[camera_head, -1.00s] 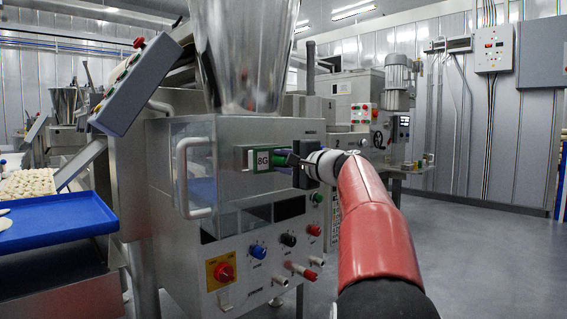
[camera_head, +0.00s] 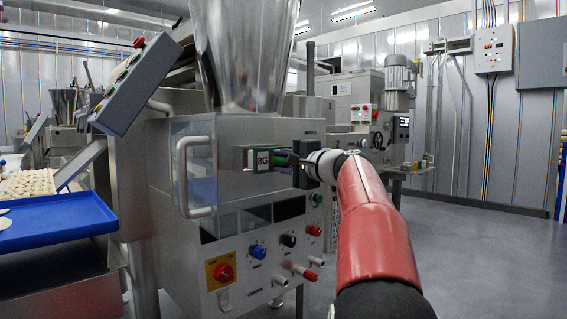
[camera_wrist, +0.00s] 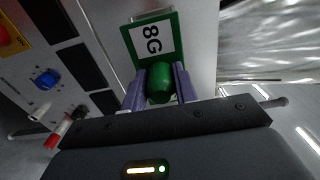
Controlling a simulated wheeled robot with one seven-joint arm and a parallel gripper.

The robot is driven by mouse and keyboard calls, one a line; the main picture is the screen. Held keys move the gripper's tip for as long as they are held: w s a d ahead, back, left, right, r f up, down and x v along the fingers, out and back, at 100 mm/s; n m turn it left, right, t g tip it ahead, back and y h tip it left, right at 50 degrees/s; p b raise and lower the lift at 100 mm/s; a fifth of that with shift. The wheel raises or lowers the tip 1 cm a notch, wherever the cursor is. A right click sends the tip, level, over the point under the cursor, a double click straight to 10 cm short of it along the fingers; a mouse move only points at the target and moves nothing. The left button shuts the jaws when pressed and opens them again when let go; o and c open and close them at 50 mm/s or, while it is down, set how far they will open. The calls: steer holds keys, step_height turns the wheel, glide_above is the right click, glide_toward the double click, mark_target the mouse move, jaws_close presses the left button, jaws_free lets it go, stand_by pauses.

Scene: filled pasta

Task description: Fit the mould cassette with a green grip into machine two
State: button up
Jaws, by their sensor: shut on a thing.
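The mould cassette shows as a green-framed plate (camera_wrist: 169,50) with a white label reading 8G and a round green grip (camera_wrist: 159,88) in the wrist view. My gripper (camera_wrist: 159,84) is shut on the green grip, with one purple finger on each side. In the head view, the 8G plate (camera_head: 263,160) is at the front face of the steel machine (camera_head: 220,150), below its hopper, and my gripper (camera_head: 287,162) reaches it from the right. How deep the cassette sits in the machine is hidden behind the plate.
A clear guard with a steel handle (camera_head: 187,177) stands left of the cassette. Below are dark windows, a blue knob (camera_head: 257,251) and a red switch (camera_head: 223,272). A blue tray (camera_head: 55,220) is at left. Open floor (camera_head: 470,260) lies to the right.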

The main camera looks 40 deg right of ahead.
steer(key=shift+w+a+r+p, duration=0.15)
steer(key=shift+w+p, duration=0.7)
steer(key=shift+w, duration=1.35)
stand_by(0.8)
steer(key=o, duration=1.3)
steer(key=shift+f, duration=0.2)
steer(key=shift+s+b, duration=0.85)
steer(key=shift+s, duration=0.35)
steer(key=s, duration=0.1)
steer(key=s+b, duration=0.1)
steer(key=s, duration=0.2)
steer(key=shift+s+d+b, duration=0.25)
steer(key=shift+b, duration=0.1)
steer(key=shift+s, duration=0.1)
